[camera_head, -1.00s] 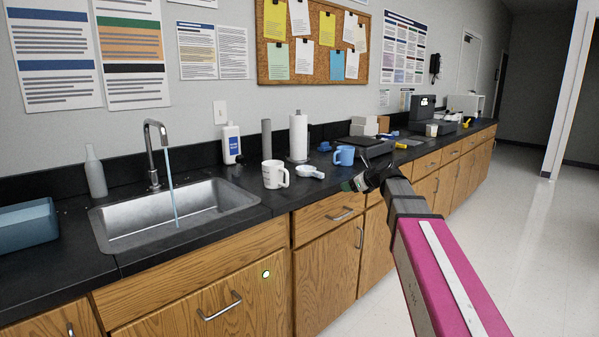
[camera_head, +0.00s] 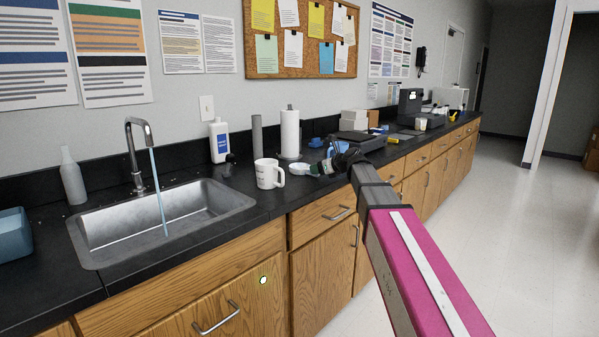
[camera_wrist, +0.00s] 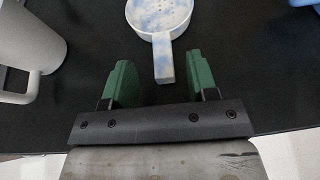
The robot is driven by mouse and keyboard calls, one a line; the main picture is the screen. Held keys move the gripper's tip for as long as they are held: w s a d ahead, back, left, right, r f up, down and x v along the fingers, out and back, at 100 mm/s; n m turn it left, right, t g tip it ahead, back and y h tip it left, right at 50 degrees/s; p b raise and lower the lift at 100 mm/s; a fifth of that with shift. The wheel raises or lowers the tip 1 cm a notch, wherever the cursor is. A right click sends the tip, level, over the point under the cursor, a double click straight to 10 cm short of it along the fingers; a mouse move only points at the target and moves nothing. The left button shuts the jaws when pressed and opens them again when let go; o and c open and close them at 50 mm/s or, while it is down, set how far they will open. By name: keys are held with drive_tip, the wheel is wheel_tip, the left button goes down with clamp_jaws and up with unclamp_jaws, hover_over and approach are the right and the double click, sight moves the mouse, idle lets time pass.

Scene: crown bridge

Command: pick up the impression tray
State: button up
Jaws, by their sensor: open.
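The impression tray (camera_wrist: 160,18) is a pale blue-and-white round shape with small holes and a straight handle (camera_wrist: 163,60). In the wrist view it lies on the black counter, its handle pointing back toward my gripper. My gripper (camera_wrist: 162,80) has its green fingers open, one on each side of the handle's end, with gaps and no visible contact. In the head view the tray (camera_head: 303,170) lies right of the white mug, partly hidden by my gripper (camera_head: 328,168).
A white mug (camera_head: 268,174) stands left of the tray; it also shows in the wrist view (camera_wrist: 25,50). A blue mug (camera_head: 340,148) is partly hidden behind my gripper. A paper towel roll (camera_head: 290,133) stands behind. The sink (camera_head: 95,248) with running tap is left.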

sight(305, 170)
drive_tip(key=x, duration=0.5)
drive_tip(key=shift+w, duration=0.1)
clamp_jaws()
